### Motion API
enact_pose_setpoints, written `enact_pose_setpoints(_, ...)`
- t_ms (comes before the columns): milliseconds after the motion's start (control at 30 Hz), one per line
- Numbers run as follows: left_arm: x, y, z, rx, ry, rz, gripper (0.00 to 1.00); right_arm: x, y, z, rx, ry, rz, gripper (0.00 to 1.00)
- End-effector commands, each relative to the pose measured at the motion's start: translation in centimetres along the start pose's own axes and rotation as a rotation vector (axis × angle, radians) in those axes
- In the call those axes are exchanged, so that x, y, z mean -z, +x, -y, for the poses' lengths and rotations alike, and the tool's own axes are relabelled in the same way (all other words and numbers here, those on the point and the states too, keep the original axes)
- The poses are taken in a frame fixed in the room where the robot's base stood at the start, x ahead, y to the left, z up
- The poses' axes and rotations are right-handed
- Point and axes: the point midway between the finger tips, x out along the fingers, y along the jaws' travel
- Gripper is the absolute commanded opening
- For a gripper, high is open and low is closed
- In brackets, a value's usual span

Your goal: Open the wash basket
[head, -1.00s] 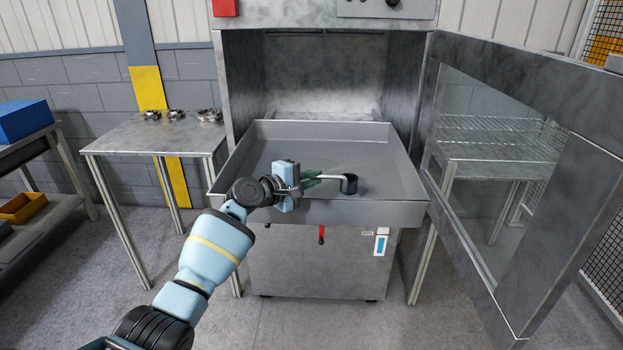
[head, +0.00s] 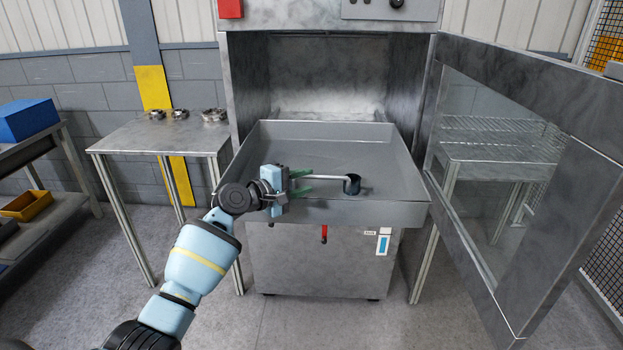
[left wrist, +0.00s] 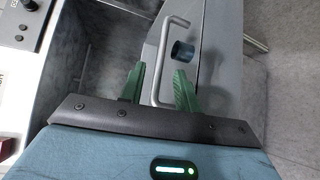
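The wash basket (head: 400,212) appears to be the wide grey tray that juts out of the front of the washer (head: 400,65). A bent metal bar handle (head: 330,177) shows at its front, with a short dark cylinder (head: 352,186) beside the right end of the bar. In the left wrist view the handle (left wrist: 161,60) runs down between my green fingers. My left gripper (head: 301,182) is open, its fingers (left wrist: 160,88) spread on either side of the bar's near end. I cannot tell whether they touch it. My right gripper is not in view.
The washer's glazed door (head: 490,150) stands open on the right. A metal side table (head: 150,137) with several metal rings stands left of the washer. A shelf with a blue box (head: 25,120) and a yellow bin (head: 26,205) is at far left. Floor in front is clear.

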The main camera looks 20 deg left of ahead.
Motion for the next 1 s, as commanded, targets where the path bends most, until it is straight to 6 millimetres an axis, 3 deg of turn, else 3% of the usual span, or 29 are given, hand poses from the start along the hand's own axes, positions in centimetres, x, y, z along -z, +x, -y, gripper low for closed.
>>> enact_pose_setpoints(100,0.0,-1.7,-0.1,0.000,0.003,0.000,0.33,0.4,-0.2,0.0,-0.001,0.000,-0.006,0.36)
enact_pose_setpoints(300,-0.1,-3.2,0.0,0.000,0.001,0.001,0.33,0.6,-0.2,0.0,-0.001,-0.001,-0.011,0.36)
enact_pose_setpoints(833,-0.1,-3.4,0.1,0.001,0.000,0.001,0.33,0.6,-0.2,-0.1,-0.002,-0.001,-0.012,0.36)
enact_pose_setpoints(933,-0.2,-3.5,1.1,0.015,0.014,-0.005,0.33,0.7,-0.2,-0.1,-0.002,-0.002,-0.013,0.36)
enact_pose_setpoints(1000,-0.5,-3.8,3.1,0.040,0.044,-0.016,0.33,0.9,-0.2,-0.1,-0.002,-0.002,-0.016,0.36)
